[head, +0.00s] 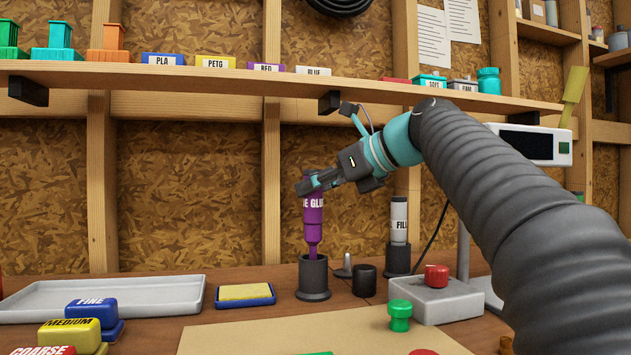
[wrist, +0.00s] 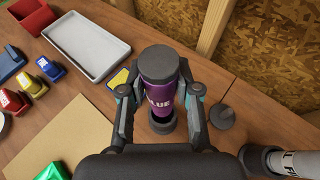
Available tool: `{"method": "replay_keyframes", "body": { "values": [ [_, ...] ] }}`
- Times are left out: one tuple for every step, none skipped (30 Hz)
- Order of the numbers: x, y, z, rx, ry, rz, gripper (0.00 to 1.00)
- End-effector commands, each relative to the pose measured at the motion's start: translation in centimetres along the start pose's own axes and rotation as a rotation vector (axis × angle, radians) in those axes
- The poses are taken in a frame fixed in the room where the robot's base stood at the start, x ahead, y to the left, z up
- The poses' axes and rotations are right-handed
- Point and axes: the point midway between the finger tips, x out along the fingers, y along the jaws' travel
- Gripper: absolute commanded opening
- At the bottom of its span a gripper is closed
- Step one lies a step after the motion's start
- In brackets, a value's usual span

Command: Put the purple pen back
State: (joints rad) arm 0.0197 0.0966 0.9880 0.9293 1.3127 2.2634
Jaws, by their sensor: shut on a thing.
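A dark round holder (head: 313,279) stands on the bench directly below the pen. The tip is at the holder's mouth; I cannot tell whether it is just inside or just above. In the wrist view the holder (wrist: 162,126) is partly hidden by the pen.
A white pen stands in another dark holder (head: 397,262) at right. A small dark cup (head: 364,281) and a cone-tipped piece (head: 347,266) are close by. A yellow sponge in a blue tray (head: 245,294) is left of the holder, and a grey tray (head: 105,298) lies further left.

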Motion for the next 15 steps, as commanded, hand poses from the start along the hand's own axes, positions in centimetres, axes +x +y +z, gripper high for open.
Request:
{"method": "replay_keyframes", "body": {
  "values": [
    [0.3,0.0,-0.7,0.000,0.000,0.000,0.00],
    [0.4,0.0,-0.9,0.000,0.000,0.000,0.00],
    [0.5,0.0,-1.2,-0.001,0.000,0.000,0.00],
    [0.6,0.0,-1.4,-0.001,0.000,0.000,0.00],
    [0.7,0.1,-1.7,0.000,0.001,0.000,0.00],
    [0.8,0.1,-2.0,0.000,0.001,0.001,0.00],
    [0.9,0.1,-2.2,0.000,0.001,0.000,0.00],
    [1.0,0.1,-2.4,0.000,0.000,0.000,0.00],
    [1.1,0.1,-2.7,0.000,0.000,0.000,0.00],
    [1.2,0.1,-2.9,0.000,0.000,0.000,0.00],
    [1.3,0.0,-3.0,-0.001,0.000,0.000,0.00],
    [1.4,0.0,-3.2,-0.001,0.000,0.000,0.00],
    [1.4,0.0,-3.4,-0.001,0.000,0.000,0.00],
    [1.5,0.0,-3.5,-0.001,0.000,0.000,0.00],
    [1.5,0.0,-3.6,-0.001,0.000,0.000,0.00]
  ]
}}
